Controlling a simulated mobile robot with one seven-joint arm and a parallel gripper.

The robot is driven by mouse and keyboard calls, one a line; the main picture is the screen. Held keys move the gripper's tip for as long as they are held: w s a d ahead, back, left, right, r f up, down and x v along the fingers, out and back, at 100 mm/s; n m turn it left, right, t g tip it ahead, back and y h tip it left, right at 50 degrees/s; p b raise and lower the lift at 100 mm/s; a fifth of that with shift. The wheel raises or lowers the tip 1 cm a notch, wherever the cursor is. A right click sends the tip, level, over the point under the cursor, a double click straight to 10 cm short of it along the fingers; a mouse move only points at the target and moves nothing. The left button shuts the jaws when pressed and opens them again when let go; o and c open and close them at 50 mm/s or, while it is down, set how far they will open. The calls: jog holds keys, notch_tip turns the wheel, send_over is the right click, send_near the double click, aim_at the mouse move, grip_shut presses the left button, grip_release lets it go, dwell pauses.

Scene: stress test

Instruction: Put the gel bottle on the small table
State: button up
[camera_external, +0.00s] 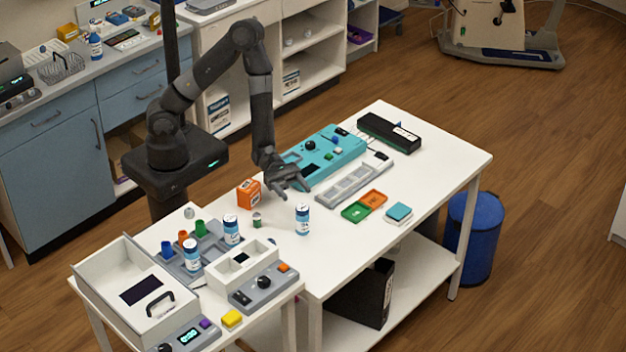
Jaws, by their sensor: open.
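A white-and-blue bottle (302,220) stands upright on the large white table. It looks like a gel bottle, but its label is too small to read. My gripper (293,190) is open and empty above the large table, a little above and left of this bottle in the picture and apart from it. The small table (290,292) is at the lower left, against the large table's left end. Two similar bottles stand on its side, one farther back (231,229) and one nearer (192,255).
The small table holds a white open box (125,285), a grey device (262,288) and a yellow block (232,318). An orange box (249,193) is close left of my gripper. The large table's front is clear.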

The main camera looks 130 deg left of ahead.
jog(key=s+d+r+m+g+h, duration=0.4)
jog(key=d+m+g, duration=0.1)
jog(key=d+m, duration=0.3)
jog(key=s+d+r+m+g+h, duration=0.3)
jog(key=s+d+r+m+g, duration=0.15)
jog(key=d+m, duration=0.3)
jog(key=s+d+r+m+g+y, duration=0.1)
jog(key=s+d+m+g+y, duration=0.1)
jog(key=s+d+m+g, duration=0.35)
jog(key=s+a+r+m+y, duration=0.3)
jog(key=s+m+y, duration=0.1)
jog(key=s, duration=0.2)
jog(key=s+a+r+m+t+y, duration=0.1)
jog(key=s+a+r+m+y, duration=0.2)
jog(key=s, duration=0.4)
jog(key=shift+s+a+m+y, duration=0.25)
jog(key=shift+a+m+y, duration=0.45)
jog(key=shift+m, duration=0.4)
jog(key=shift+o, duration=0.5)
jog(key=s+a+r+m+t+y, duration=0.2)
jog(key=a+r, duration=0.2)
jog(key=shift+a, duration=0.15)
jog(key=shift+s, duration=0.1)
